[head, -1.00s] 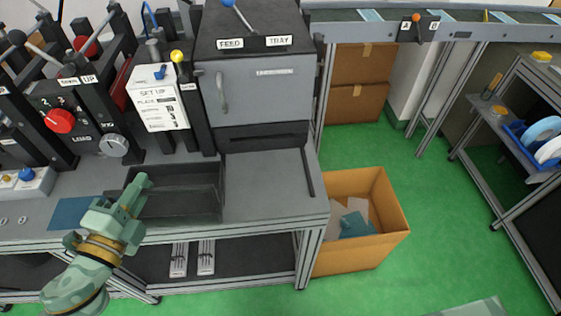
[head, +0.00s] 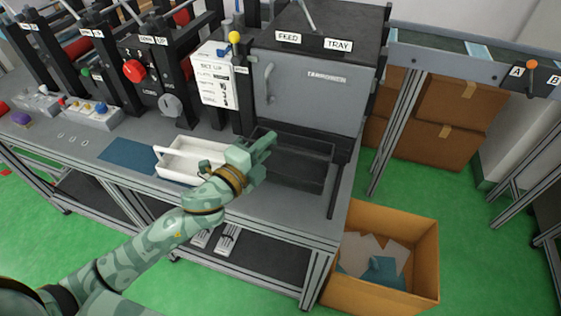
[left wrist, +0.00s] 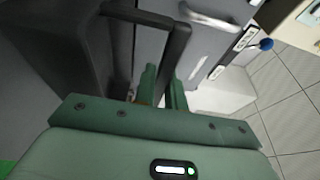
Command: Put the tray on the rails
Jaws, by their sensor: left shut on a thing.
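The dark grey tray (head: 300,175) is open-topped and sits in front of the FEED TRAY machine (head: 305,95) at the right end of the bench. My left gripper (head: 265,146) is at its left side. The left wrist view shows my left gripper (left wrist: 165,90) shut on the tray's black handle (left wrist: 150,17). A dark rail bar (head: 332,192) shows right of the tray; any other rail is hidden. I cannot tell whether the tray rests on the rails or hangs just above. My right gripper is out of view.
A white handled tray (head: 185,158) stands left of the dark tray, partly behind my arm. A blue mat (head: 128,155) lies further left. A cardboard box (head: 378,212) with scraps stands on the floor beyond the bench's right end.

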